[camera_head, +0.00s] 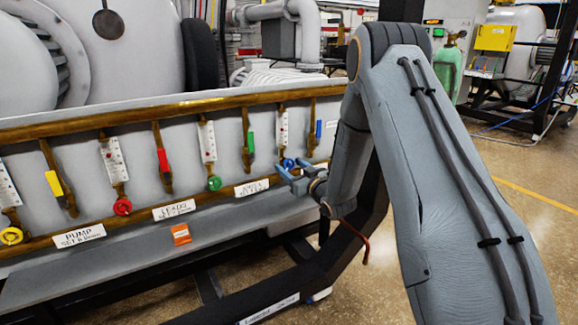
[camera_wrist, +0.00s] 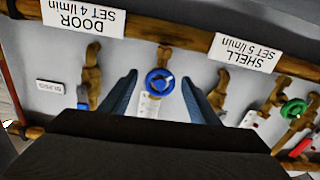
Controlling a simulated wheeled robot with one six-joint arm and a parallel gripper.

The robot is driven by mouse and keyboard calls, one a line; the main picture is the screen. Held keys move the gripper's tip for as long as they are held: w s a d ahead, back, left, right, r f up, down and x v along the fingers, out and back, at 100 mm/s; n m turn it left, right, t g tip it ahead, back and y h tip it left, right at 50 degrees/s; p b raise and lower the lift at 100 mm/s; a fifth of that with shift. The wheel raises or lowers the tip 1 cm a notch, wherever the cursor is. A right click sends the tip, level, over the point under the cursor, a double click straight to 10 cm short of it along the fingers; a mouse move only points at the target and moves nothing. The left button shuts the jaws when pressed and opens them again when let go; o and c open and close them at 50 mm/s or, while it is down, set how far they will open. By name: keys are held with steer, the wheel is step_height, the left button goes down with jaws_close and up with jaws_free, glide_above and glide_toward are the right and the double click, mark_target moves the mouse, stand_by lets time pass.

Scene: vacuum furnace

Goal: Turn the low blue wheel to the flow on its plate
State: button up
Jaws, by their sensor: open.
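The low blue wheel (camera_wrist: 160,82) sits on a brass fitting between my two blue fingers in the wrist view, which looks upside down. My gripper (camera_wrist: 159,76) is open, with one finger on each side of the wheel; I cannot tell if either touches it. In the head view my gripper (camera_head: 290,172) is just below the blue wheel (camera_head: 288,163). A white flow tube (camera_head: 283,127) rises above the wheel; its reading is too small to tell. The plate reading DOOR SET 4 l/min (camera_wrist: 83,17) shows in the wrist view; my arm hides that area in the head view.
Green (camera_head: 214,183), red (camera_head: 122,207) and yellow (camera_head: 12,236) wheels stand left along the brass rail. A blue lever (camera_head: 318,130) is up right of the blue wheel. The SHELL plate (camera_wrist: 244,53) is nearby.

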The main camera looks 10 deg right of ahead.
steer(key=shift+x, duration=0.8)
steer(key=c, duration=1.1)
steer(key=shift+o, duration=0.2)
steer(key=m, duration=0.5)
steer(key=o, duration=1.1)
steer(key=shift+c, duration=0.2)
steer(key=v, duration=0.7)
steer(key=shift+s, duration=0.4)
